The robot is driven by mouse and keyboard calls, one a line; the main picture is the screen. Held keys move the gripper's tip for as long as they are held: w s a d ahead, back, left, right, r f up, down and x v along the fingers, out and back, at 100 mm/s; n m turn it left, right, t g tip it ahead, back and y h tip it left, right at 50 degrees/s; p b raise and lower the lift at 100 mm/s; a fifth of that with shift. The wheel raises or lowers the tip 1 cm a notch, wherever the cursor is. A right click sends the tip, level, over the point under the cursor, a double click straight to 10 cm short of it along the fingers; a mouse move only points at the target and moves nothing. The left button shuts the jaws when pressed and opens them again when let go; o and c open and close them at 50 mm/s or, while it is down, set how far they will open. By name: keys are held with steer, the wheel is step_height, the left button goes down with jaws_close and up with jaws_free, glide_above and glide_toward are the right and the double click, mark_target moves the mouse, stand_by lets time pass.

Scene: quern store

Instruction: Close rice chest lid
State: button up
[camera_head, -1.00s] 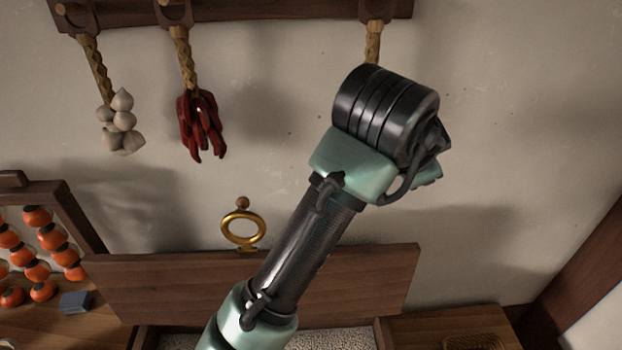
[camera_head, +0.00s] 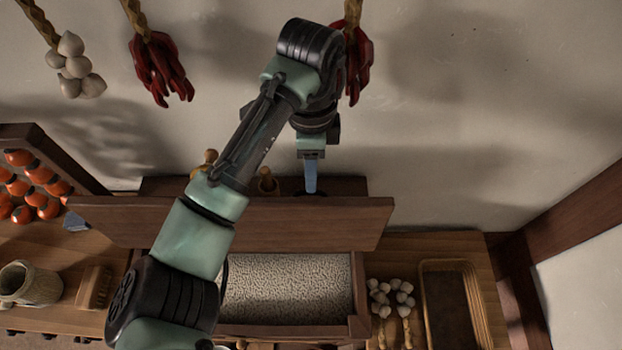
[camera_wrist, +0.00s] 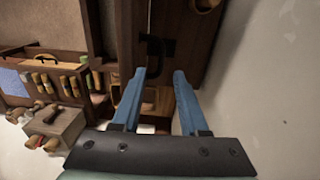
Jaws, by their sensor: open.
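The rice chest (camera_head: 357,290) stands open at the lower middle of the head view, with pale rice (camera_head: 285,285) inside. Its brown wooden lid (camera_head: 330,222) is raised as a broad board behind the opening. My gripper (camera_head: 311,188) points down behind the lid's upper edge, close to the wall. The lid hides its fingertips there, and I cannot tell whether they touch the lid. In the wrist view my gripper (camera_wrist: 160,72) shows two blue fingers apart, with nothing held between them. My arm crosses in front of the lid's left part.
Red chillies (camera_head: 357,65) and garlic (camera_head: 76,68) hang on the wall. Garlic bulbs (camera_head: 392,292) and a tray (camera_head: 455,310) lie right of the chest.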

step_height(320, 180, down, 5)
steer(key=shift+s+r+p, duration=0.1)
steer(key=shift+s+p, duration=0.05)
steer(key=shift+p, duration=0.6)
jaws_close()
stand_by(0.9)
